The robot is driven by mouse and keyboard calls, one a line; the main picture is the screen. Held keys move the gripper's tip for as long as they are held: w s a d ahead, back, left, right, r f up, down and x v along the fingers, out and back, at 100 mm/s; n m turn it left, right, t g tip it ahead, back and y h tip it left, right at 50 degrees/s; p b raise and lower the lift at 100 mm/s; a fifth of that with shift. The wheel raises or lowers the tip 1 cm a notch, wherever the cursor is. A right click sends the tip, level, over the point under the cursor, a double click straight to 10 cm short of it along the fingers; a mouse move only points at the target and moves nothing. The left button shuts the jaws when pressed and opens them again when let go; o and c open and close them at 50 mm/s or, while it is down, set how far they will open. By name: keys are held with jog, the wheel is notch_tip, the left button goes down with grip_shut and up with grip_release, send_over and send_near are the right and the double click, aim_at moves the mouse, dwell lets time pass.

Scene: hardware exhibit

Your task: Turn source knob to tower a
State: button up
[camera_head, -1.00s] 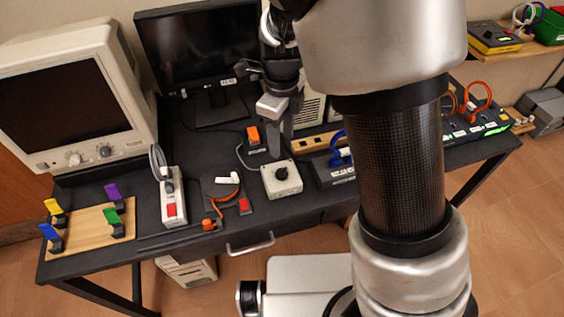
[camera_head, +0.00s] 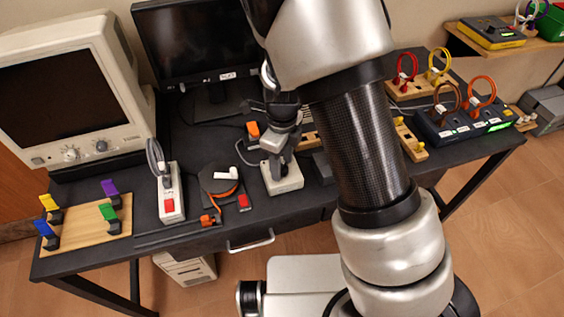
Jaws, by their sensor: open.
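The source knob's box is a small pale box (camera_head: 287,186) on the dark desk, in front of the monitor. The jaws are open; whether the fingers touch or straddle the knob I cannot tell. No label for tower a can be read.
A power strip with a red switch (camera_head: 170,205) and a dark pad with an orange cable (camera_head: 222,188) lie left of the box. A wooden board with coloured clips (camera_head: 85,228) is further left. My arm covers the desk to the right; a black unit with cable loops (camera_head: 465,125) stands beyond.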

jog(key=c, duration=1.1)
jog(key=shift+o, duration=0.2)
jog(key=n, duration=0.4)
jog(key=shift+p, duration=0.4)
jog(key=n, duration=0.9)
jog(key=shift+n+b, duration=0.3)
jog(key=shift+n, duration=0.1)
jog(key=shift+n+b, duration=0.35)
jog(key=shift+n, duration=1.65)
